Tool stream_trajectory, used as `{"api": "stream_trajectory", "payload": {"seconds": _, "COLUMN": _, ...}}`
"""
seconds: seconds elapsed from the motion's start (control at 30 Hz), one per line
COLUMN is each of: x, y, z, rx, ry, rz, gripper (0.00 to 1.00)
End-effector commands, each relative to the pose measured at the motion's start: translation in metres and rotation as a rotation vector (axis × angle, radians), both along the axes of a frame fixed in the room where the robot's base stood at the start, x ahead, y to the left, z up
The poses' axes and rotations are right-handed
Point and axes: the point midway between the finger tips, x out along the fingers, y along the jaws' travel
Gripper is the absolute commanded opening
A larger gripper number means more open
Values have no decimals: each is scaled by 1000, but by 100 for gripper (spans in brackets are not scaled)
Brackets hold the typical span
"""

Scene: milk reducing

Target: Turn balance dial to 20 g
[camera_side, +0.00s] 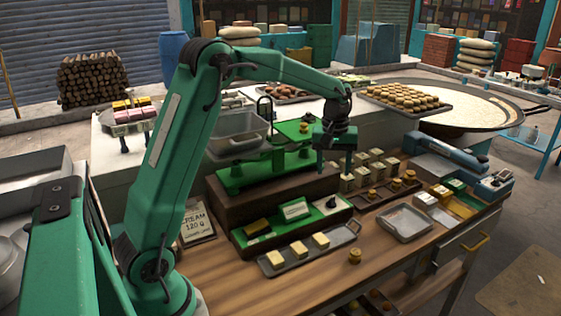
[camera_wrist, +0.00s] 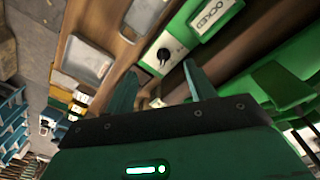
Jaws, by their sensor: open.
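The balance dial (camera_side: 332,203) is a small black knob on a pale plate, at the right end of a green panel (camera_side: 270,229) in front of the balance. In the wrist view the dial (camera_wrist: 163,54) shows just beyond and between my fingertips, and its scale marks are too small to read. The green balance (camera_side: 262,170) stands on a dark wooden block behind the panel. My gripper (camera_side: 335,168) is open and empty, pointing down above and behind the dial, apart from it. The fingers also show in the wrist view (camera_wrist: 160,76).
A plate, apparently reading "LOCKED" (camera_wrist: 212,18), sits beside the dial. A tray with pale blocks (camera_side: 287,263) lies in front. Brass weights (camera_side: 373,194) and several pale blocks (camera_side: 357,178) stand to the right. A shallow metal tray (camera_side: 405,232) lies further right. A card reads "CREAM 120 g" (camera_side: 194,223).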

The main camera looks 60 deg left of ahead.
Motion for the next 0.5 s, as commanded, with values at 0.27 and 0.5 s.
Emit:
{"api": "stream_trajectory", "payload": {"seconds": 0.27, "x": -19, "y": -14, "z": 23, "rx": 12, "ry": -35, "rz": -76, "gripper": 55}}
{"api": "stream_trajectory", "payload": {"seconds": 0.5, "x": -36, "y": -25, "z": 39, "rx": 24, "ry": -64, "rz": -142, "gripper": 55}}
